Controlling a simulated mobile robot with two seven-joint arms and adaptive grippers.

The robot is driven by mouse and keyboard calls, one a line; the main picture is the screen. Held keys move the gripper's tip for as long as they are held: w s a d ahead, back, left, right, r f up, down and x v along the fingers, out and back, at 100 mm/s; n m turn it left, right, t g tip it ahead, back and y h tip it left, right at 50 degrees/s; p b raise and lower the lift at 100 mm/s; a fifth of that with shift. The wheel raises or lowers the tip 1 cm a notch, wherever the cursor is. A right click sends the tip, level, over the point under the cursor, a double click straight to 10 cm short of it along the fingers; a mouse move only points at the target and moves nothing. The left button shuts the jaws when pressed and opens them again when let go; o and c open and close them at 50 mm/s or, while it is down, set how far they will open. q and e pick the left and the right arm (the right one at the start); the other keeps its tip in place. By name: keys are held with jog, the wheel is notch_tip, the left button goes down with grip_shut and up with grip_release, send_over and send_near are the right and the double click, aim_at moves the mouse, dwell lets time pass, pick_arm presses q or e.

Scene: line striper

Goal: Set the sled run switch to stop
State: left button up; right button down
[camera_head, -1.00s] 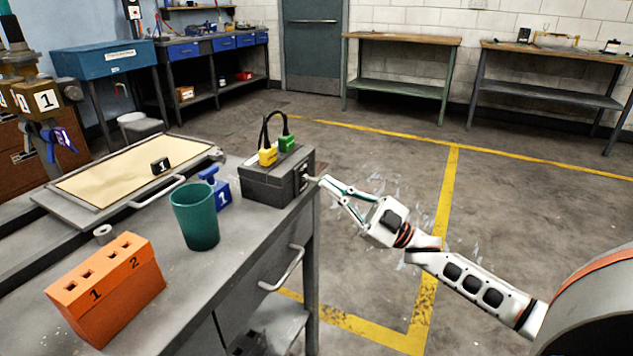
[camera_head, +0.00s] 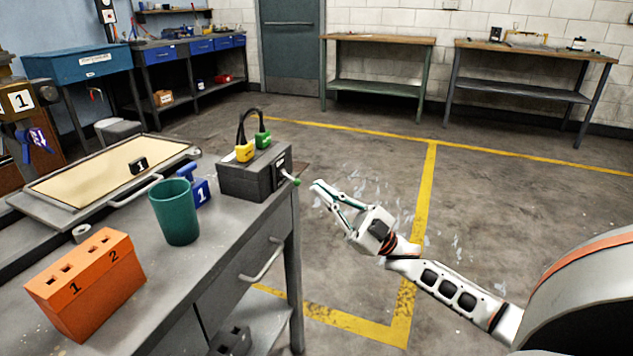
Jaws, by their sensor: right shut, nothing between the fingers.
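A dark grey box (camera_head: 250,178) sits at the far right corner of the bench top. On its right face is a lever switch (camera_head: 289,178) with a green tip, sticking out to the right and slightly down. Its labels are too small to read. My right gripper (camera_head: 316,188) is shut and empty, just right of the lever tip with a small gap, over the floor beyond the bench edge. My left gripper is not in view.
A yellow plug (camera_head: 245,152) and a green plug (camera_head: 263,140) with a black cable stand on the box. A green cup (camera_head: 175,212), an orange block (camera_head: 84,285) and a blue item (camera_head: 200,191) share the bench (camera_head: 215,255). Floor to the right is clear.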

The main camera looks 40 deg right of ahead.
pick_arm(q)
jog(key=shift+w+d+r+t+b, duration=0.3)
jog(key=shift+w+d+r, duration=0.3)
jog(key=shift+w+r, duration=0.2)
pick_arm(e)
notch_tip(320, 180, down, 6)
jog(key=s+d, duration=0.2)
jog(key=shift+s+d+r, duration=0.2)
jog(key=shift+s+d, duration=0.1)
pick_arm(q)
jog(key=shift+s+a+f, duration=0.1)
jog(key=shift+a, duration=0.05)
